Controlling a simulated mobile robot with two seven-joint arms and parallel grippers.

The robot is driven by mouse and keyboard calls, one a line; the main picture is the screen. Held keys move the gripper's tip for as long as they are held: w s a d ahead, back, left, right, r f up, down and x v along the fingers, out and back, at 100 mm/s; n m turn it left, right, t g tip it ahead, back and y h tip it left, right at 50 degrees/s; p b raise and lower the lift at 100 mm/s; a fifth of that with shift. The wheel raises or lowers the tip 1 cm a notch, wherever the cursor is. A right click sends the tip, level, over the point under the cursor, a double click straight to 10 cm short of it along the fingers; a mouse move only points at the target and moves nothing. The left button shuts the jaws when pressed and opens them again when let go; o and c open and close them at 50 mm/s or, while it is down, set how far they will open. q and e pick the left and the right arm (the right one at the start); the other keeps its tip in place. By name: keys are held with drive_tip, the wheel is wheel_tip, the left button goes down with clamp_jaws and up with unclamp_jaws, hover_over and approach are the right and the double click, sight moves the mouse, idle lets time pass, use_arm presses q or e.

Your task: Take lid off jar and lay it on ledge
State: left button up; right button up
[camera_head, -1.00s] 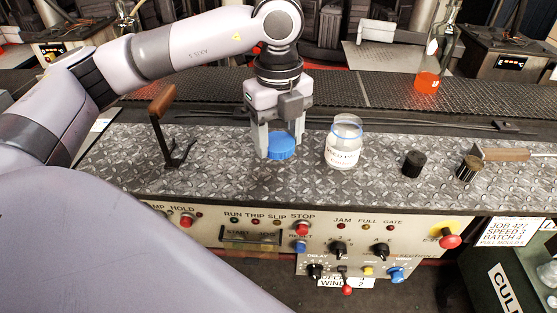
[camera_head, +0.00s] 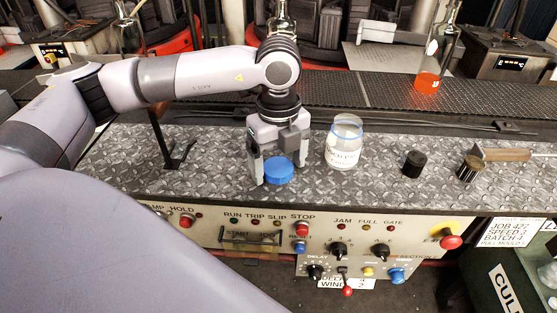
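The blue lid (camera_head: 278,171) is between the fingers of my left gripper (camera_head: 278,168), which is shut on it. The lid is over the front part of the diamond-plate ledge (camera_head: 220,186); I cannot tell whether it touches the plate. The clear glass jar (camera_head: 343,145) stands upright and open to the right of the gripper, with a blue ring near its neck and a white label. The jar and the gripper are apart. My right gripper is not in view.
A black knob-like cylinder (camera_head: 414,164), a brush (camera_head: 470,168) and a wooden-handled tool (camera_head: 502,154) are on the ledge at the right. A bottle with orange liquid (camera_head: 430,75) stands behind. Panel buttons and knobs (camera_head: 338,249) are below the front edge.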

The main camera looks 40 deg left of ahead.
sight(278, 167)
use_arm(q)
drive_tip(key=shift+r, duration=0.15)
drive_tip(key=shift+r, duration=0.25)
wheel_tip(278, 167, up, 12)
drive_tip(key=shift+f, duration=0.2)
